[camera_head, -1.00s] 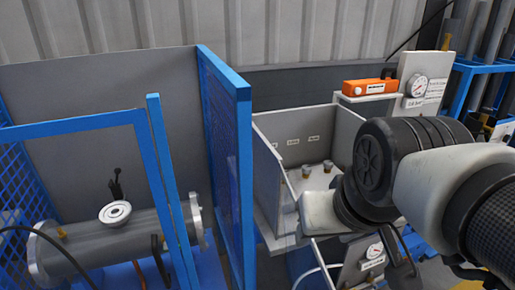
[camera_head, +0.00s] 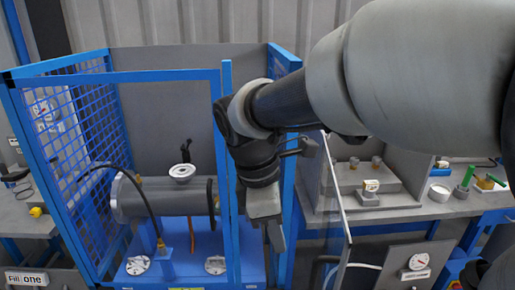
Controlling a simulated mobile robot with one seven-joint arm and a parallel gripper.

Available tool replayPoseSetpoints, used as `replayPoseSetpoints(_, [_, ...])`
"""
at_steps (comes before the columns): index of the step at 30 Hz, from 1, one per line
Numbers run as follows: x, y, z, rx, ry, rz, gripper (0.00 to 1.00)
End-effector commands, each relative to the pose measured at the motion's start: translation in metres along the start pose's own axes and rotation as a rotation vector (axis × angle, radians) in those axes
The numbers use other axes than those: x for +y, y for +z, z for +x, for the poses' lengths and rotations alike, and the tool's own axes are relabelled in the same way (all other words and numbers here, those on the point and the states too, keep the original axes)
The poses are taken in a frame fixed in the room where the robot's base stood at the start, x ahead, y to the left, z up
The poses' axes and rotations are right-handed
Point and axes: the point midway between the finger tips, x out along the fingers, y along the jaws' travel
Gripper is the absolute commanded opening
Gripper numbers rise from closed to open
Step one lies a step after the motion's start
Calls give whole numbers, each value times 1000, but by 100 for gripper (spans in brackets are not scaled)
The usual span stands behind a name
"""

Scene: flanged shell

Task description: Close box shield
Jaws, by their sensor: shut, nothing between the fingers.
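The box shield (camera_head: 150,76) is a blue-framed enclosure with mesh on its left side and a grey back panel. Its front frame has a top bar and two uprights close together at the right, and I cannot tell whether that frame is fully shut. A grey flanged cylinder (camera_head: 165,200) lies inside on a blue base. My gripper (camera_head: 275,238) points down in front of the right side of the enclosure, near the right uprights (camera_head: 228,110). It is shut and empty. My arm hides part of the right blue panel (camera_head: 284,58), and contact with the frame cannot be judged.
A transparent panel (camera_head: 338,200) stands right of my gripper, beside an open grey box (camera_head: 375,185) with small parts. A worktable (camera_head: 450,208) with a white cup and green tool extends right. A grey table (camera_head: 30,215) is at the left.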

Motion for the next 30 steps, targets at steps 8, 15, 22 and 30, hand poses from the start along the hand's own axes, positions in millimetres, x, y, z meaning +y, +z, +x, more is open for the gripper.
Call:
replayPoseSetpoints(8, [2, -7, 19, -22, -17, -79, 0])
replayPoseSetpoints(15, [1, -6, 68, -23, -19, -76, 0])
replayPoseSetpoints(22, [1, 0, 109, -21, -16, -71, 0])
replayPoseSetpoints(30, [4, 31, 114, -20, -14, -72, 0])
